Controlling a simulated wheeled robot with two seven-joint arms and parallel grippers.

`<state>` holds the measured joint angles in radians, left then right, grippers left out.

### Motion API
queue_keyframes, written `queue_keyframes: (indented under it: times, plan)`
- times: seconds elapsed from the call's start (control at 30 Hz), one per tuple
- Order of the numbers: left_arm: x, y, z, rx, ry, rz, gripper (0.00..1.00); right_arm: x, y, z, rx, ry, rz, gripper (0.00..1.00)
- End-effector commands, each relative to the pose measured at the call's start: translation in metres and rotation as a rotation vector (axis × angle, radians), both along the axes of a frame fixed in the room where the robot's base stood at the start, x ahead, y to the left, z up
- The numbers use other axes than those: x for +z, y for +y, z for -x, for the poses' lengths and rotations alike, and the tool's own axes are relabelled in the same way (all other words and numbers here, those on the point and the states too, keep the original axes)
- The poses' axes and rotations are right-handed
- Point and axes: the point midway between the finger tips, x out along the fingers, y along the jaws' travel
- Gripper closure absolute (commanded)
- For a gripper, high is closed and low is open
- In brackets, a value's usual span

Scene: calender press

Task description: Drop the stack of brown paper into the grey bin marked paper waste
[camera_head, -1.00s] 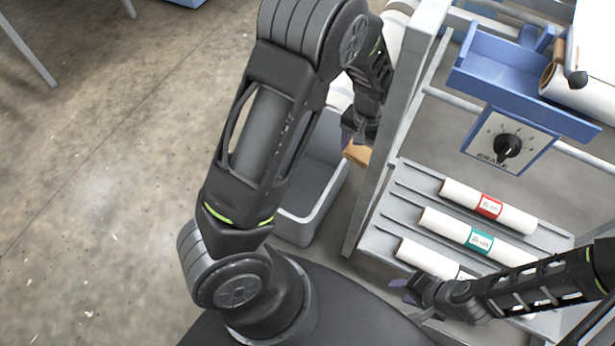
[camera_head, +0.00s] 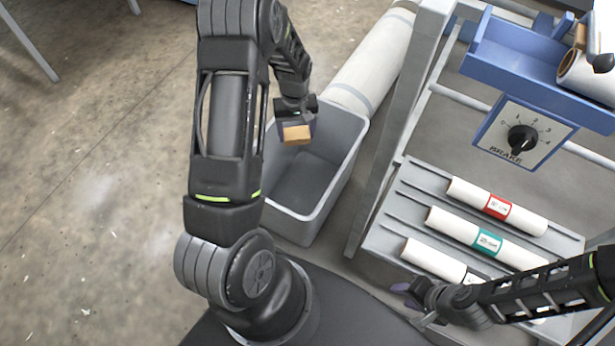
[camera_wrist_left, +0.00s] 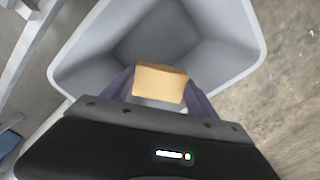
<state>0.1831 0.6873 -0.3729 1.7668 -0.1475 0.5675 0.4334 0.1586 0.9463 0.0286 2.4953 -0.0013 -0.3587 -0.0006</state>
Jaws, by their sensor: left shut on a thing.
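The brown paper stack (camera_head: 297,135) is a small tan block held by my left gripper (camera_head: 297,128). In the left wrist view the stack (camera_wrist_left: 160,83) sits between the two purple fingers of my left gripper (camera_wrist_left: 159,88), which is shut on it. The grey bin (camera_head: 345,178) stands on the floor, and the stack is over its opening. The wrist view shows the bin's empty-looking inside beyond the stack, and its rim (camera_wrist_left: 256,45). No paper waste marking is visible. My right gripper (camera_head: 415,298) is at the lower right, near the rack; its jaw opening is unclear.
A long pale roll (camera_head: 372,65) lies behind the bin. A grey frame post (camera_head: 385,150) rises right of the bin. A rack (camera_head: 395,205) holds white rolls with coloured labels, below a blue tray with a brake dial (camera_head: 522,140).

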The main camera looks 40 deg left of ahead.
Motion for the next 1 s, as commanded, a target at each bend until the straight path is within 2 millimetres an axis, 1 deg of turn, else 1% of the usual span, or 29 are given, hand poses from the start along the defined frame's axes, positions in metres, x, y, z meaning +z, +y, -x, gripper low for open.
queue_keyframes:
  times: [0.17,0.27,0.37,0.73,0.83,1.0]
  plan:
    - [-0.001,0.0,0.0,-0.001,0.0,0.0,0.71,0.0,0.0,0.0,0.0,0.0,0.0,0.64]
    - [-0.004,-0.001,0.0,-0.002,0.001,0.0,0.71,-0.003,0.0,0.0,0.0,0.0,0.0,0.64]
    - [-0.012,-0.001,0.0,-0.002,0.001,0.0,0.71,-0.009,0.0,0.0,0.0,0.0,0.0,0.64]
    - [-0.053,-0.001,0.001,-0.002,0.002,0.001,0.71,-0.038,0.0,0.0,0.002,-0.001,0.001,0.64]
    - [-0.058,-0.001,0.0,-0.002,0.001,0.0,0.71,-0.042,0.0,0.0,0.002,-0.001,0.001,0.64]
    - [-0.061,-0.001,0.0,-0.003,0.001,0.001,0.71,-0.043,0.0,0.0,0.002,-0.001,0.001,0.64]
